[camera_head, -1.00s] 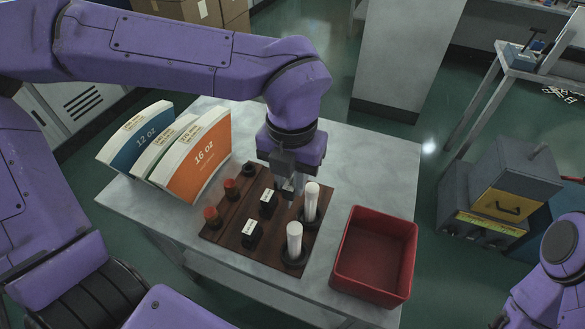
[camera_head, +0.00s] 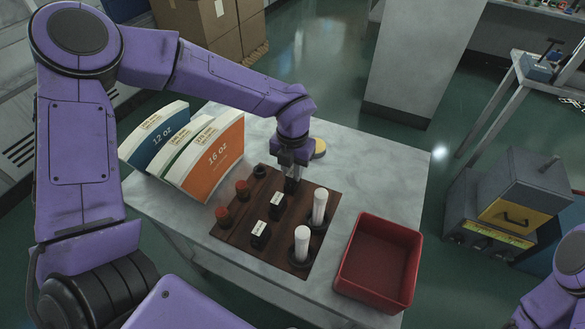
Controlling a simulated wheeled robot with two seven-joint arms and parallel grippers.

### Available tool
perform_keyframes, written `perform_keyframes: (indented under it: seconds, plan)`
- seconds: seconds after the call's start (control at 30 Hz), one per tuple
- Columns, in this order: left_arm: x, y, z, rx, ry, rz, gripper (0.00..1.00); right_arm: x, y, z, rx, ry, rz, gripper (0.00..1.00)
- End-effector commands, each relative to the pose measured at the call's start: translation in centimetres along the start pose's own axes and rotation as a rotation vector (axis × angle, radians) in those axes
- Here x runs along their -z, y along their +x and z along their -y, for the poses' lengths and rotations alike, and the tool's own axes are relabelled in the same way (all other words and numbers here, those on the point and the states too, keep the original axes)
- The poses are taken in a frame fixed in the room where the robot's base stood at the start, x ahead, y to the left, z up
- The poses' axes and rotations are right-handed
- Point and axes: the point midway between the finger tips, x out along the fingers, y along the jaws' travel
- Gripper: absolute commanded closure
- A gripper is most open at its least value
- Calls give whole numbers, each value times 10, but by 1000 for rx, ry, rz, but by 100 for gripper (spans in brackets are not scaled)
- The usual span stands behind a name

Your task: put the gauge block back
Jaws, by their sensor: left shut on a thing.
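My left gripper (camera_head: 291,180) points down over the back end of a dark brown wooden board (camera_head: 240,220) on the table. It is shut on a small dark piece, seemingly the gauge block (camera_head: 290,186), mostly hidden by the fingers. I cannot tell whether the piece touches the board. Two black blocks with white labels, a nearer one (camera_head: 261,235) and a farther one (camera_head: 278,202), stand on the board in a line towards the gripper. My right gripper is not in view; only part of my right arm shows at the lower right.
Two white cylinders (camera_head: 319,206) stand on the board's right side, red-topped pieces (camera_head: 242,188) on its left. A red bin (camera_head: 378,262) sits to the right. Curved cup-blank panels (camera_head: 212,163) stand at the left. A yellow round thing (camera_head: 319,147) lies behind the gripper.

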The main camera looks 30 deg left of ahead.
Motion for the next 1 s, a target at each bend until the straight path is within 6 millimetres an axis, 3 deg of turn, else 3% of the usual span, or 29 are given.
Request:
perform_keyframes:
  seconds: [0.37,0.4,0.43,0.47,0.77,0.87,1.0]
  plan:
    - [0,6,0,1,0,0,100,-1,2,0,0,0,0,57]
    - [0,5,0,1,0,1,65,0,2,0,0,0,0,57]
    - [0,5,0,1,0,0,55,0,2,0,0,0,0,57]
    - [0,5,0,1,0,0,52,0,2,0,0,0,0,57]
    - [0,0,0,1,0,1,52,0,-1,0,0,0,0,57]
    - [-1,-12,1,2,-2,4,52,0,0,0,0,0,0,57]
    - [-1,-47,1,3,-2,6,52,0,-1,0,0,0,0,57]
